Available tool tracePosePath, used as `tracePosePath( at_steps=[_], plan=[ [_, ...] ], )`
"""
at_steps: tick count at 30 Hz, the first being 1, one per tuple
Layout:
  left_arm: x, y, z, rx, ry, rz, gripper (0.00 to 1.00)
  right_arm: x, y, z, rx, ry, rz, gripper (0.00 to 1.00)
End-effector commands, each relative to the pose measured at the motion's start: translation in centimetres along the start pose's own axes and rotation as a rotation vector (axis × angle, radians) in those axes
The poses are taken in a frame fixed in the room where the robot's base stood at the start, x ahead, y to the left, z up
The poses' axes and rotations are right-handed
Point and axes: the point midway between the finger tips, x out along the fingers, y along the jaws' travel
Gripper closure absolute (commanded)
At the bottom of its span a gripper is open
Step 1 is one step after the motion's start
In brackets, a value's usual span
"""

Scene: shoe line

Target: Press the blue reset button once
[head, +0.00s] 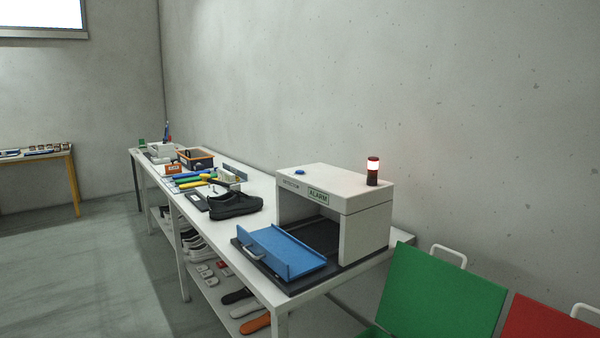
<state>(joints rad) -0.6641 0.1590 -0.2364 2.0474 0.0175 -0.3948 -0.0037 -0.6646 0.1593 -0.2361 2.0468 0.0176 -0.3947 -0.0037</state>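The blue reset button (300,171) is a small round cap on the top face of the white detector box (335,184). A green label reading ALARM (318,196) is on the box's front edge. A beacon (373,171) with dark red ends and a brightly lit middle stands on the box's top, to the right of the button. Neither of my grippers is in the head view. Nothing covers the button.
A blue tray (281,252) lies at the detector's opening on the white bench (262,186). A black shoe (236,204) and several tools are farther along. Green (440,290) and red (545,322) panels stand at front right. Grey floor (110,270) is clear at left.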

Motion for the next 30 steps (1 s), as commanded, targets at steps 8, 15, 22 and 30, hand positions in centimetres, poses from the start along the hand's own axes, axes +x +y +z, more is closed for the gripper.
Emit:
tracePosePath(
  at_steps=[8,15,22,30],
  plan=[
    [-0.01,0.01,0.03,0.000,-0.001,0.000,0.68,-0.17,-0.10,0.36,0.002,-0.008,-0.001,0.64],
    [-0.01,0.02,0.05,-0.001,-0.001,0.000,0.88,-0.15,-0.10,0.33,0.002,-0.007,-0.001,0.64],
    [-0.02,0.02,0.07,-0.001,-0.001,0.000,1.00,-0.04,-0.05,0.10,0.001,-0.002,-0.001,0.64],
    [-0.03,0.03,0.09,-0.001,-0.002,0.000,1.00,0.10,0.02,-0.22,-0.001,0.005,0.000,0.64]
  ],
)
